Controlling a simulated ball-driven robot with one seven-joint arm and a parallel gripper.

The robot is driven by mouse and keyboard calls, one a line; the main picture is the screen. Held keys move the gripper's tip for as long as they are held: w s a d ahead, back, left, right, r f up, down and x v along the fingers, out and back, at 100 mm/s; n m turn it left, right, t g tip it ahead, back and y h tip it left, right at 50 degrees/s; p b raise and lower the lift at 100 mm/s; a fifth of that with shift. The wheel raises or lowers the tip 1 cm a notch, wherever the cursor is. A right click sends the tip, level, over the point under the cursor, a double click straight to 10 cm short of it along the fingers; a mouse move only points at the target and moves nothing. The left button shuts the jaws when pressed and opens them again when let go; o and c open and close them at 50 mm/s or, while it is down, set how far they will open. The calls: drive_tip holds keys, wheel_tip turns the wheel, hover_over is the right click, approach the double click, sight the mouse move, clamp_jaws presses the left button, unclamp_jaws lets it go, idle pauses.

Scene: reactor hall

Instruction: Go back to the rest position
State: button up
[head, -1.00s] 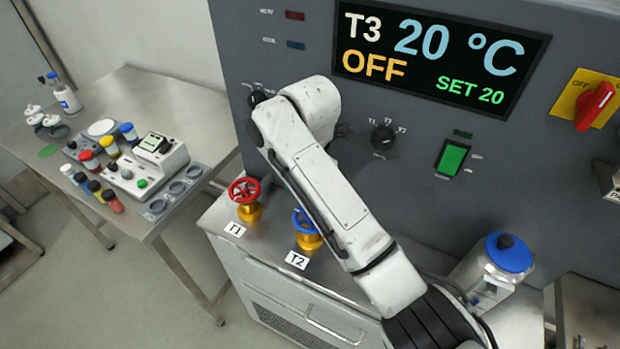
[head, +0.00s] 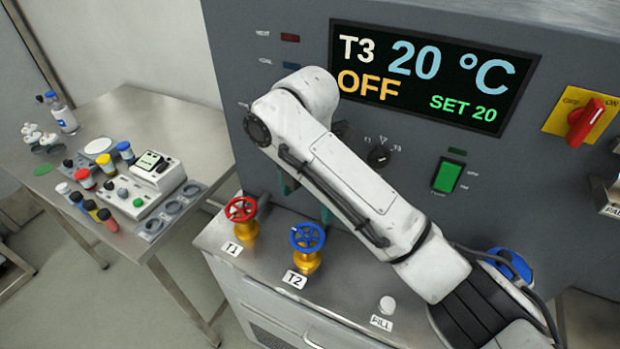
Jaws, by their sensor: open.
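My white arm reaches from the lower right up to the left across the grey reactor panel (head: 225,75). My gripper (head: 305,203) shows only in part below the arm's forearm. Two dark green fingers stand apart there, open, with nothing seen between them. The rest of the gripper is hidden behind the arm. The fingers are in front of the panel, above and behind the blue valve (head: 307,237) marked T2. The red valve (head: 240,210) marked T1 is to their left.
The display (head: 430,75) reads T3, 20 °C, OFF, SET 20. A selector knob (head: 379,157), green switch (head: 447,177) and red rotary switch (head: 585,122) are on the panel. A blue-lidded vessel (head: 515,265) is partly behind my arm. A side table (head: 190,115) holds bottles and instruments.

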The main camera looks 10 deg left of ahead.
drive_tip(key=s+f+m+y, duration=0.3)
drive_tip(key=s+f+m, duration=0.1)
drive_tip(key=f+m, duration=0.2)
drive_tip(key=s+d+f+m+t, duration=0.1)
drive_tip(key=s+d+f+m, duration=0.2)
drive_tip(key=d+m, duration=0.2)
drive_tip(key=s+d+f+m+t, duration=0.1)
drive_tip(key=s+d+f+m, duration=0.1)
drive_tip(key=s+d+m, duration=0.2)
drive_tip(key=s+d+f+m+t, duration=0.2)
drive_tip(key=s+d+f+m, duration=0.1)
drive_tip(key=d+m, duration=0.3)
drive_tip(key=shift+s+d+f, duration=0.1)
drive_tip(key=shift+d+f, duration=0.05)
drive_tip(key=shift+d, duration=0.55)
drive_tip(key=shift+s+d+f, duration=0.1)
drive_tip(key=shift+d+f, duration=0.05)
drive_tip(key=shift+d, duration=0.55)
drive_tip(key=s+d+m+t+h, duration=0.1)
drive_tip(key=s+d+m+h, duration=0.2)
drive_tip(key=s+d+m, duration=0.75)
drive_tip(key=s+d+f+n+g+b, duration=0.1)
drive_tip(key=s+d+f+g+b, duration=0.3)
drive_tip(key=s+f, duration=0.6)
wheel_tip(320, 180, down, 2)
drive_tip(key=shift+s+d+f+n+b, duration=0.1)
drive_tip(key=shift+s+d+n+b, duration=0.25)
drive_tip(key=shift+b, duration=0.3)
drive_tip(key=shift+w, duration=0.1)
